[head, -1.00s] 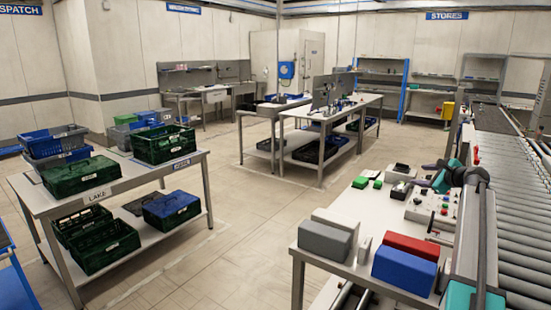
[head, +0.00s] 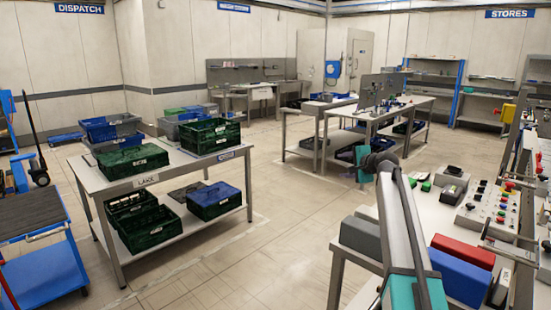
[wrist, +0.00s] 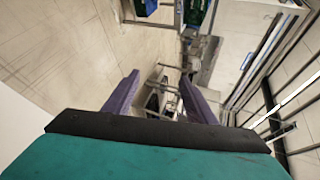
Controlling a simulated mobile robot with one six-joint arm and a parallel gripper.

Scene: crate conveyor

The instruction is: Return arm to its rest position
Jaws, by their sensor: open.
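My arm (head: 400,230) rises from the lower right of the head view to a dark joint, with a small teal part just beyond it. My gripper itself is not clearly visible there. In the wrist view, the two purple fingers of my gripper (wrist: 158,78) stand wide apart in front of the dark and teal wrist body. Nothing is held between them. Beyond them are pale floor and grey frames, some distance away.
Near my arm, a bench holds a grey box (head: 361,237), a blue box (head: 459,277), a red box (head: 463,251) and a control panel (head: 482,204). At left, a table (head: 172,183) carries green crates. A blue trolley (head: 45,265) stands far left. Floor between is clear.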

